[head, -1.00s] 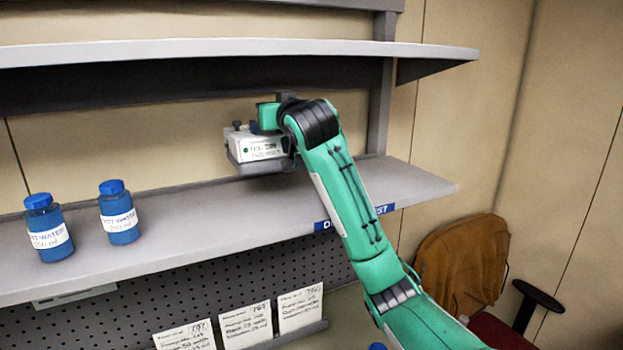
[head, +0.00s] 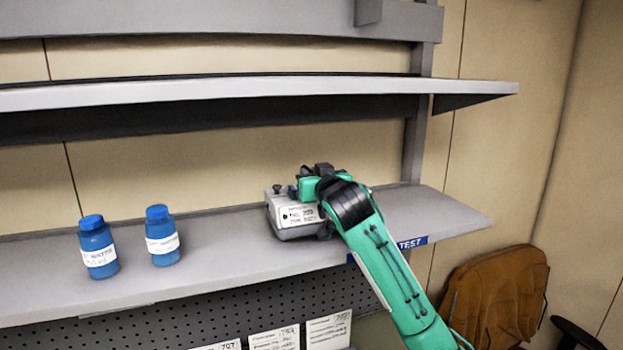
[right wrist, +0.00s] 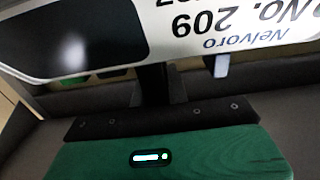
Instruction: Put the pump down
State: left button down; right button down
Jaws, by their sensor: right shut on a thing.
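The pump (head: 294,214) is a small grey and white box with a label on its front, at the right part of the grey shelf (head: 225,232) in the head view. My right gripper (head: 312,190) is shut on it from the right side. The pump sits at the shelf surface, but I cannot tell if its base touches fully. In the right wrist view the pump's white face (right wrist: 200,35) fills the top, with upside-down "No. 209" and "Nelvoro" and a dark screen. The fingertips are largely hidden. My left gripper is not in view.
Two blue bottles (head: 98,246) (head: 162,236) stand on the shelf to the left, with clear shelf between them and the pump. An upper shelf (head: 250,88) runs above. A blue label (head: 412,243) is on the front edge. Paper cards (head: 328,331) stand below; a brown chair (head: 493,297) is at right.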

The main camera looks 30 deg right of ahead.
jog(key=shift+f, duration=0.8)
jog(key=c, duration=1.4)
grip_release()
jog(key=shift+f, duration=0.1)
jog(key=shift+o, duration=0.2)
jog(key=shift+s, duration=0.1)
jog(key=shift+s+a, duration=0.1)
jog(key=shift+s, duration=0.15)
jog(key=b+v, duration=0.6)
jog(key=v, duration=0.5)
jog(key=shift+s, duration=0.25)
